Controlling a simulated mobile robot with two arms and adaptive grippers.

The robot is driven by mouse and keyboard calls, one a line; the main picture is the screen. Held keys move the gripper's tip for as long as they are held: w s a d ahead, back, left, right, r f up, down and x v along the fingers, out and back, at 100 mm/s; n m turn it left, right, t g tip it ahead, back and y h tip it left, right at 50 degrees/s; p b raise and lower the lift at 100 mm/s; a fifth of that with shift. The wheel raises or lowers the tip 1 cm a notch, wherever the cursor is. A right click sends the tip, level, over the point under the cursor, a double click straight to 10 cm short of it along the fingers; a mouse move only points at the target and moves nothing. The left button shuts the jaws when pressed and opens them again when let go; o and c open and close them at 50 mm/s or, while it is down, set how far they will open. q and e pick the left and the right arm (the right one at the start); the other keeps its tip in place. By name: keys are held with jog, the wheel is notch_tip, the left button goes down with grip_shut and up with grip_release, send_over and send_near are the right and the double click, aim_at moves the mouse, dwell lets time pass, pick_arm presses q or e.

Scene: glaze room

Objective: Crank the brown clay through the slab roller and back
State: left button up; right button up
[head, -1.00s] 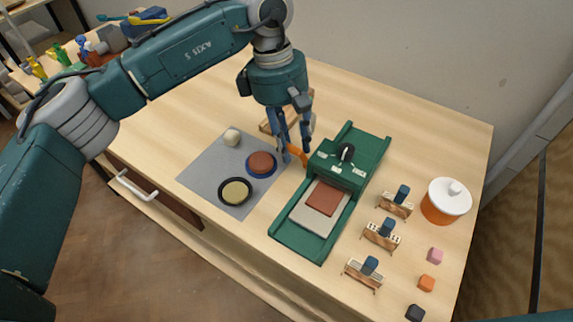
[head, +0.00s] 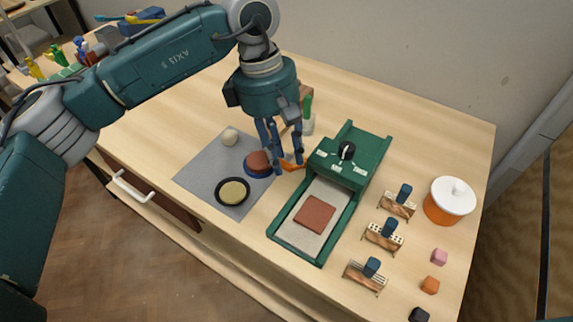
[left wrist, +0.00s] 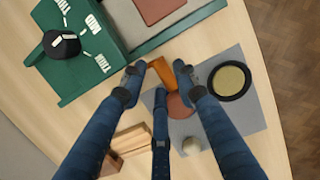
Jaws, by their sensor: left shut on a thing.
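The brown clay (head: 314,214) is a flat square slab on the pale board (head: 297,237) in front of the green slab roller's bridge (head: 340,164). It lies clear of the bridge; its edge also shows in the left wrist view (left wrist: 158,9). My left gripper (head: 287,166) points down at the roller's left side and is shut on the orange crank handle (head: 294,164). The handle shows between the fingers in the left wrist view (left wrist: 161,71). The bridge carries a black knob (head: 347,150) with white labels. My right gripper is out of view.
A grey mat (head: 197,170) left of the roller holds a brown disc (head: 257,161), a black-rimmed dish (head: 233,191) and a pale ball (head: 229,136). Several textured stamps (head: 383,235), small coloured cubes (head: 430,285) and a lidded orange pot (head: 449,203) stand to the right.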

pick_arm(q)
jog(key=shift+s+p+v, duration=0.2)
jog(key=shift+p+v, duration=0.2)
jog(key=shift+v, duration=0.45)
jog(key=shift+s+p+v, duration=0.2)
jog(key=shift+p+v, duration=0.25)
jog(key=shift+v, duration=0.4)
jog(key=shift+s+p+v, duration=0.2)
jog(key=shift+p+v, duration=0.2)
jog(key=shift+v, duration=0.45)
jog(key=shift+w+d+r+p, duration=0.1)
jog(key=shift+r+p, duration=0.1)
jog(key=shift+r, duration=0.25)
jog(key=shift+w+d+r+p, duration=0.1)
jog(key=shift+d+r+p, duration=0.1)
jog(key=shift+r, duration=0.25)
